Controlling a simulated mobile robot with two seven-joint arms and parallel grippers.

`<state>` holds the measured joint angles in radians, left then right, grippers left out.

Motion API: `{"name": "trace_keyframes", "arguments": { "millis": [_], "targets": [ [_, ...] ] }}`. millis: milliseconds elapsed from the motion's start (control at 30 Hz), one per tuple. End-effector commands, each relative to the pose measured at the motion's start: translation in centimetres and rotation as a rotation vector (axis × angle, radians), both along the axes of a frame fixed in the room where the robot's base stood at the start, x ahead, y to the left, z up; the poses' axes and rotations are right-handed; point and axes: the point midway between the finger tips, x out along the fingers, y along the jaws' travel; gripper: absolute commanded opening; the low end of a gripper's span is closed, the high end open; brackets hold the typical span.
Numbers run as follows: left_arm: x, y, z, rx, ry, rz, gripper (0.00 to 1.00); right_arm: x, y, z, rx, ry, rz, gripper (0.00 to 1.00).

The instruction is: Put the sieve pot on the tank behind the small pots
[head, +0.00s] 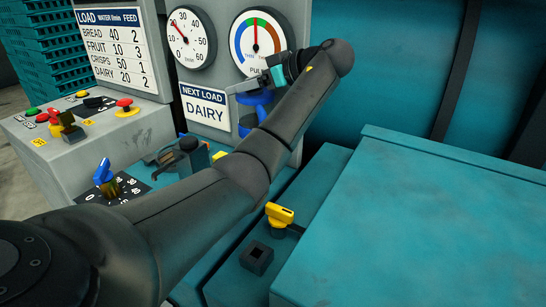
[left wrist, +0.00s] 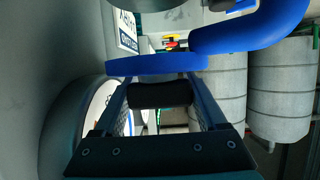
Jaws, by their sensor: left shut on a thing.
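My left arm reaches from the lower left to the gauge panel in the head view. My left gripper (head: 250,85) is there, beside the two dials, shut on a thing. A blue part (head: 256,98) shows just under its fingers. In the left wrist view a blue bar (left wrist: 155,65) lies across the fingertips, and a dark cylinder (left wrist: 160,95) shows between the fingers. I cannot tell which of these is gripped. I cannot make out a sieve pot, a tank or small pots. My right gripper is not in view.
A grey control console (head: 70,150) with coloured buttons stands at the left. A "NEXT LOAD DAIRY" sign (head: 205,105) is behind my forearm. A large teal box (head: 430,220) fills the right. A curved blue pipe (left wrist: 255,28) and grey ribbed cylinders (left wrist: 280,95) show in the left wrist view.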

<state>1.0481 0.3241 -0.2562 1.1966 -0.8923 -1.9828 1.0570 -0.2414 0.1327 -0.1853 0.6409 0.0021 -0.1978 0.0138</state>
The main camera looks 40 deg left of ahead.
Motion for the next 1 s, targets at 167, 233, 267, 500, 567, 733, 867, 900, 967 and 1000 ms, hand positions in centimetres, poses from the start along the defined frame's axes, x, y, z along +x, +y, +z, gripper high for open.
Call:
{"name": "trace_keyframes", "arguments": {
  "millis": [167,233,267,500,567,733,867,900,967,1000],
  "targets": [
    [0.0,0.0,-4.2,0.003,0.006,0.000,0.00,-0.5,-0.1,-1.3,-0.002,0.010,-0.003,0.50],
    [-0.1,0.0,-6.2,0.003,0.005,-0.001,0.00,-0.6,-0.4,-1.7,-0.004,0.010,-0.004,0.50],
    [-0.1,0.0,-6.9,0.003,0.005,-0.001,0.00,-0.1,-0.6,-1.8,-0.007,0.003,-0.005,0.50],
    [0.0,0.0,-11.9,0.003,0.002,-0.001,0.00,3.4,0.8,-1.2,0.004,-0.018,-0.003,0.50],
    [0.0,0.0,-12.8,0.003,0.002,-0.001,0.00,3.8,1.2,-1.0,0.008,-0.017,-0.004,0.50],
    [0.4,0.1,-13.3,0.002,-0.002,0.001,0.00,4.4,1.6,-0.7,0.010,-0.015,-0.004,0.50],
    [0.8,0.1,-13.3,0.002,-0.001,-0.001,0.00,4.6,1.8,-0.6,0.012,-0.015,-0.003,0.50],
    [1.0,0.1,-13.3,0.002,-0.002,0.000,0.00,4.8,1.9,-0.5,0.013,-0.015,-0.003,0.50],
    [1.4,0.2,-13.3,0.002,-0.002,0.001,0.00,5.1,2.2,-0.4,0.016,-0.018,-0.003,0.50],
    [1.8,0.2,-13.3,0.001,-0.002,0.001,0.00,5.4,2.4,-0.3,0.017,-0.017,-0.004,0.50]
  ]
}}
